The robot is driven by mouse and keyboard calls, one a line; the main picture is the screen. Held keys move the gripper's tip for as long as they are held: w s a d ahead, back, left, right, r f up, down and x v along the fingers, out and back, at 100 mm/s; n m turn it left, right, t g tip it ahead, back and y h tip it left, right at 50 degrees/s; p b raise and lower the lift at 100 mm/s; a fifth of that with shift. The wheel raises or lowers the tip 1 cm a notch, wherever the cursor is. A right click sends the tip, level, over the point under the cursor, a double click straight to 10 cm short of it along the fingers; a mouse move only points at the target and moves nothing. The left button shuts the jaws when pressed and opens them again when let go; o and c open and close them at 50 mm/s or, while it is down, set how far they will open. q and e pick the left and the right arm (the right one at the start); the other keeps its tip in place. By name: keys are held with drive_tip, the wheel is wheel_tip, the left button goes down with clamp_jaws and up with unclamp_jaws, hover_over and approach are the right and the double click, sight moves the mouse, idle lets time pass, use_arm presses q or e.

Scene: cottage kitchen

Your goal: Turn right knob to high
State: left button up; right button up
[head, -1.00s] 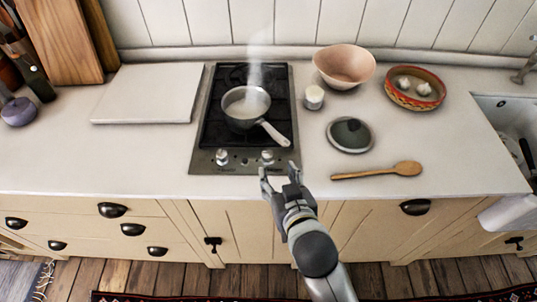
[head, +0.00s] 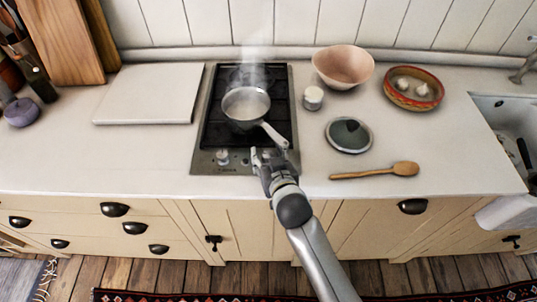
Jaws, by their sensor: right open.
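The stove (head: 208,160) is a narrow black cooktop set in the counter, with a steel front strip. Its left knob (head: 222,157) is in plain view on that strip. My right gripper (head: 267,153) is open at the right end of the strip, over the place of the right knob. The fingers hide most or all of that knob, so its setting and any contact cannot be told. A steaming saucepan (head: 246,103) stands on the cooktop, its handle pointing to the front right, just above the gripper. My left gripper is not in view.
A pale board (head: 148,94) lies to the left. The counter's front strip is clear.

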drive_tip(key=c, duration=0.9)
drive_tip(key=shift+r+n+y+p, duration=0.25)
drive_tip(key=shift+n+y+p, duration=0.15)
drive_tip(key=shift+p, duration=0.4)
drive_tip(key=shift+c, duration=0.2)
drive_tip(key=shift+d+f+n+y+p, duration=0.15)
drive_tip(key=shift+n+y+p, duration=0.15)
drive_tip(key=shift+y+p, duration=0.15)
drive_tip(key=o, duration=0.9)
drive_tip(key=shift+o, duration=0.2)
